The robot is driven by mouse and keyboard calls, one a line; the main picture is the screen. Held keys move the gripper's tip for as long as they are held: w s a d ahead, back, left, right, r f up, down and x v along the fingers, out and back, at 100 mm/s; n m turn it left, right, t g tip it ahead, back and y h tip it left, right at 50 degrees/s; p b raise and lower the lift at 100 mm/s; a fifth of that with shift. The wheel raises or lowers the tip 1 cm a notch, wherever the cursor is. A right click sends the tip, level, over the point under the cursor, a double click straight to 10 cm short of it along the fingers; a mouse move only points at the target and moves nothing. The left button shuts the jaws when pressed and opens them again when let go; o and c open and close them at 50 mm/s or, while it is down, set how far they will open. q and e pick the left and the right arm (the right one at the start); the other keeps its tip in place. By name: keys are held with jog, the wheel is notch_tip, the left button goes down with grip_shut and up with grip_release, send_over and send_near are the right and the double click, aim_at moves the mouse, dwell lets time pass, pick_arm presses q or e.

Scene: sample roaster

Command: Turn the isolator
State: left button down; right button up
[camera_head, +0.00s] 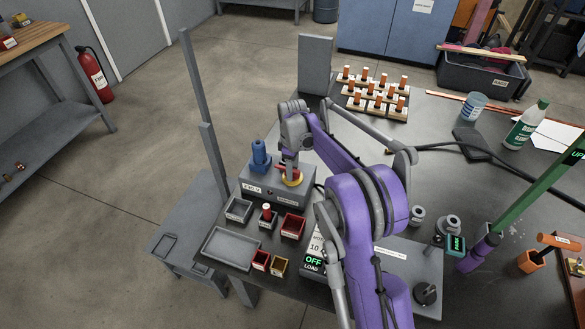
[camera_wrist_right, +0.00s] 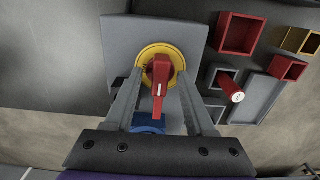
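The isolator has a red handle (camera_wrist_right: 160,78) on a yellow round plate (camera_wrist_right: 175,52), mounted on a grey box (camera_wrist_right: 118,38). In the head view the box (camera_head: 262,190) stands on the near left of the dark table, and the yellow plate (camera_head: 296,181) is partly hidden by my gripper. My right gripper (camera_wrist_right: 160,92) is open, with one finger on each side of the red handle and a visible gap to each. It also shows above the isolator in the head view (camera_head: 290,168). My left gripper is not in view.
A blue part (camera_head: 260,156) stands on the box beside the isolator. Small trays and red bins (camera_head: 292,226) lie in front of it. A meter reading OFF (camera_head: 314,260) is to the right. An upright grey panel (camera_head: 314,66) stands behind. Several orange-topped pieces (camera_head: 376,90) stand farther back.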

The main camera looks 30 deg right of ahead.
notch_tip(320, 180, up, 11)
jog(key=p, duration=0.1)
dwell(0.5)
jog(key=shift+a, duration=0.1)
dwell(0.3)
jog(key=s+a+r+m+t+p, duration=0.1)
jog(key=s+a+r+m+p, duration=0.1)
jog(key=s+a+r, duration=0.35)
jog(key=s+a+f+m+t+p, duration=0.1)
jog(key=s+a+m, duration=0.1)
jog(key=s, duration=0.6)
jog(key=s+a+m+t+p, duration=0.2)
jog(key=s+a, duration=0.2)
jog(key=s, duration=0.4)
jog(key=s+a+f+m+t+p, duration=0.1)
jog(key=s+a+m, duration=0.1)
jog(key=s, duration=0.5)
jog(key=shift+s+a+f+p, duration=0.35)
jog(key=shift+s+a, duration=0.05)
jog(key=shift+a, duration=0.5)
